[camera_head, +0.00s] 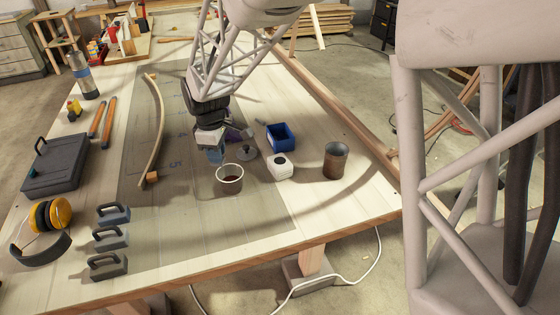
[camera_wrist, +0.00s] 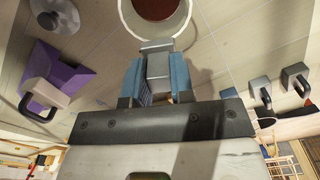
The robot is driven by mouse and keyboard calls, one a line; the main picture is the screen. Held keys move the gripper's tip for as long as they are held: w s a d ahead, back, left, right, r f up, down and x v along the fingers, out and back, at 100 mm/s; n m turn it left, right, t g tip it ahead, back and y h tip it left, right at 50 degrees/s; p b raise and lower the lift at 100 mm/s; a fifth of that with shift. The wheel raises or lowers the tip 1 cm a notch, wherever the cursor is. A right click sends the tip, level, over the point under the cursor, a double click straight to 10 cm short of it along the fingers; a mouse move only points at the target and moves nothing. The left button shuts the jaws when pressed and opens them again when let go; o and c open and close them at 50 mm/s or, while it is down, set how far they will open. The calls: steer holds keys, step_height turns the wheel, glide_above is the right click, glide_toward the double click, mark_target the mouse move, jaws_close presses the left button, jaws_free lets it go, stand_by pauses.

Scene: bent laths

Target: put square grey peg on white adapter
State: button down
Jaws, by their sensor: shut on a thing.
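My gripper (camera_wrist: 158,72) is shut on the square grey peg (camera_wrist: 157,66), which shows between its blue fingers in the wrist view. In the head view my gripper (camera_head: 214,156) is over the table, just behind the white cup, and the peg is hard to make out there.
A white cup (camera_head: 229,179) with dark red contents is close by my gripper. Around it are a grey knobbed disc (camera_head: 249,153), a purple block (camera_wrist: 62,78), a blue bin (camera_head: 281,138) and a rusty can (camera_head: 335,161). Several handled grey blocks (camera_head: 109,238) are at front left.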

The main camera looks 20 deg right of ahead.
steer(key=s+d+m, duration=0.3)
steer(key=s+d, duration=1.2)
steer(key=d, duration=0.2)
steer(key=shift+s+m, duration=0.15)
steer(key=shift+m, duration=0.15)
steer(key=shift+d, duration=0.1)
glide_above(280, 161)
steer(key=shift+f, duration=0.7)
steer(key=shift+f, duration=1.75)
steer(key=shift+f, duration=0.1)
